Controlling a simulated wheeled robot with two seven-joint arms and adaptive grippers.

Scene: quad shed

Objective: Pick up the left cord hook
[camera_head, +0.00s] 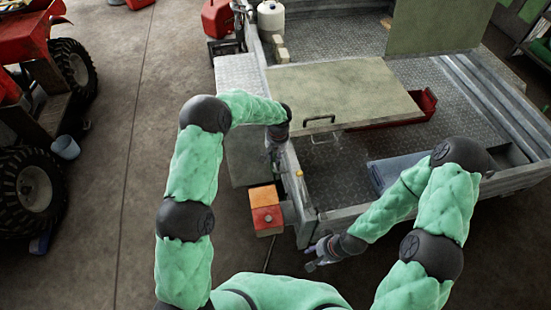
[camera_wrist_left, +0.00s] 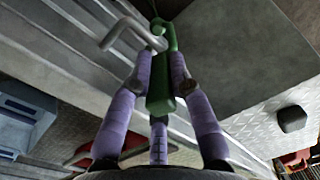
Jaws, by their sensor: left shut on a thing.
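In the left wrist view, my left gripper (camera_wrist_left: 162,82) has its purple fingers shut on a long green piece (camera_wrist_left: 160,92), which looks like the left cord hook. A grey bent rod (camera_wrist_left: 122,32) lies by its upper end; I cannot tell if they are joined. In the head view, my left gripper (camera_head: 276,152) is at the left wall of the trailer (camera_head: 298,190), and the hook is too small to make out there. My right gripper (camera_head: 314,258) is empty, with its fingertips apart, low in front of the trailer.
A pale board with a dark handle (camera_head: 320,122) lies across the trailer. A red tray (camera_head: 428,105) and a blue-grey box (camera_head: 385,172) are near it. An orange and red box (camera_head: 266,208) stands by the trailer corner. A red quad (camera_head: 35,75) is at left, with clear floor between.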

